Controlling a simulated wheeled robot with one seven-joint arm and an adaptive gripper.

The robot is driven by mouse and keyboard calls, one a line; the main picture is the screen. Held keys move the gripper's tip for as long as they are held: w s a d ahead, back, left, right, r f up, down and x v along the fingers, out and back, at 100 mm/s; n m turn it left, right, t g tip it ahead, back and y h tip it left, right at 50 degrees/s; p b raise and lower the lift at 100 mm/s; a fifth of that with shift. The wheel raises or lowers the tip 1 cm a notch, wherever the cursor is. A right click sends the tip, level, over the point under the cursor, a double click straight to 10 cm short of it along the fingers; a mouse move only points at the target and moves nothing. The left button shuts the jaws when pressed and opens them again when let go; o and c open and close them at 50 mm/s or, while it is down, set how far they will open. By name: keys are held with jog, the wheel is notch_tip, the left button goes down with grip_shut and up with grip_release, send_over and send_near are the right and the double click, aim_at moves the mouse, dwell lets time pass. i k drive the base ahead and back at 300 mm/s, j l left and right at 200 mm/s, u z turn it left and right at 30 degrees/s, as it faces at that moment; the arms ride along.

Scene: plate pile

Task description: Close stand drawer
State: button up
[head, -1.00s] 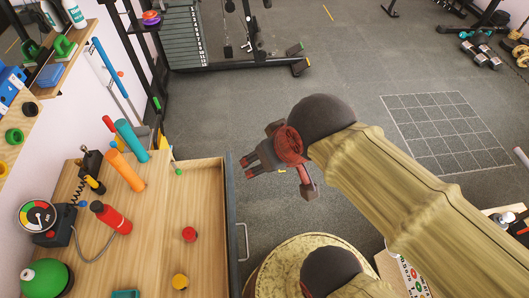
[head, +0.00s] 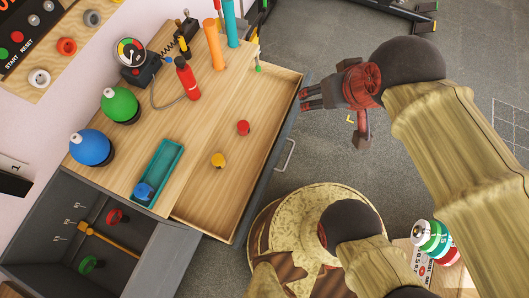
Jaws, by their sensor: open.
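The stand (head: 165,70) has a light wooden top, and its wooden drawer (head: 262,100) is pulled out toward the right. The drawer has a dark grey front (head: 268,166) with a pale bar handle (head: 286,155). A red round piece (head: 243,127) and a yellow round piece (head: 218,160) appear to lie inside the drawer. My gripper (head: 304,98) is open and empty, its dark fingers pointing left. It is near the far end of the drawer front, beyond the handle. I cannot tell whether it touches the front.
The stand top holds red, orange and teal cylinders, a gauge (head: 130,52), green and blue round pieces and a teal tray (head: 160,170). An open grey compartment (head: 75,235) is at lower left. Stacked coloured pieces (head: 436,240) stand at lower right.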

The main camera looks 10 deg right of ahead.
aim_at(216, 203)
jog(key=k+u, duration=0.15)
jog(key=u, duration=0.25)
jog(key=k+j+u, duration=0.1)
jog(key=k+j, duration=0.3)
jog(key=j, duration=0.25)
jog(key=k+j+u, duration=0.15)
jog(key=k+j, duration=0.1)
jog(key=j, duration=0.05)
